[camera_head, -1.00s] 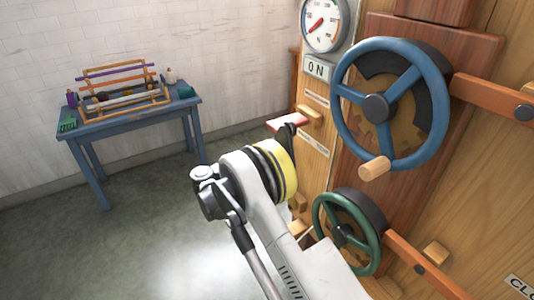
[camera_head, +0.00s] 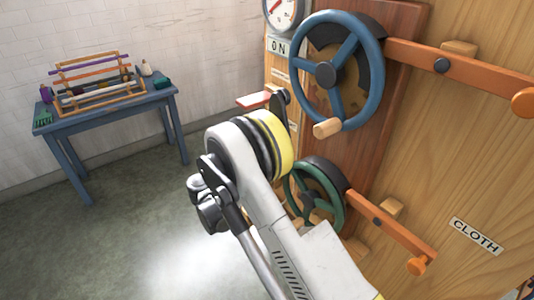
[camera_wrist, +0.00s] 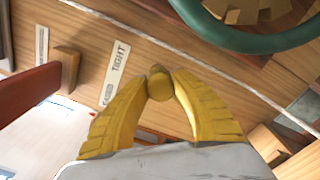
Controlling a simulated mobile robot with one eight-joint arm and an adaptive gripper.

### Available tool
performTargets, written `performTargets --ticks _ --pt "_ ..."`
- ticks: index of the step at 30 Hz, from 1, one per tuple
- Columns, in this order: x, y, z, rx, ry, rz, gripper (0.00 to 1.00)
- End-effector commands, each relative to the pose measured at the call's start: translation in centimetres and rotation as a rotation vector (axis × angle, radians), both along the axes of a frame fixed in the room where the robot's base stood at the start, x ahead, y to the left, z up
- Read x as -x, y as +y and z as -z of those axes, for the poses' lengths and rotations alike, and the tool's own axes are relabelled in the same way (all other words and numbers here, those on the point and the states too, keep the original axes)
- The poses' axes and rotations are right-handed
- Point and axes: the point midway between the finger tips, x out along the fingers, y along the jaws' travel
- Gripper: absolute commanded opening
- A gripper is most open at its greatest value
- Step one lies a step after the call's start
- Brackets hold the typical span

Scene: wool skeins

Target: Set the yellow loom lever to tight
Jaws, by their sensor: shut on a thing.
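In the wrist view, the yellow fingers of my gripper (camera_wrist: 161,100) are closed around a small round yellow knob (camera_wrist: 159,82), which I take for the end of the yellow loom lever. The lever's shaft is not clearly visible. A white label reading TIGHT (camera_wrist: 116,70) is on the wooden panel just left of the fingers. In the head view, my arm reaches toward the panel and hides the gripper and the yellow lever.
A blue handwheel (camera_head: 334,72) and a green handwheel (camera_head: 314,194) stick out from the panel close to my arm. A red lever (camera_wrist: 28,98) lies left of the fingers. Orange bars reach right. A blue table (camera_head: 105,112) stands far left, with open floor before it.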

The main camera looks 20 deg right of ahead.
Motion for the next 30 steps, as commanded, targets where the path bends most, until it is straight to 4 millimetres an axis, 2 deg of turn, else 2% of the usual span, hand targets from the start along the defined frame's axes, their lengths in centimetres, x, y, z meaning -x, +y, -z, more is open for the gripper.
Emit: performTargets --ticks 16,17,19,30 --pt "0.7 -0.32 0.28 -0.009 -0.025 0.006 0.0" --pt "0.72 -0.33 0.29 -0.009 -0.025 0.006 0.32" --pt "0.72 -0.33 0.29 -0.009 -0.025 0.006 0.52" --pt "0.67 0.21 0.27 -0.008 -0.026 0.0 0.52"
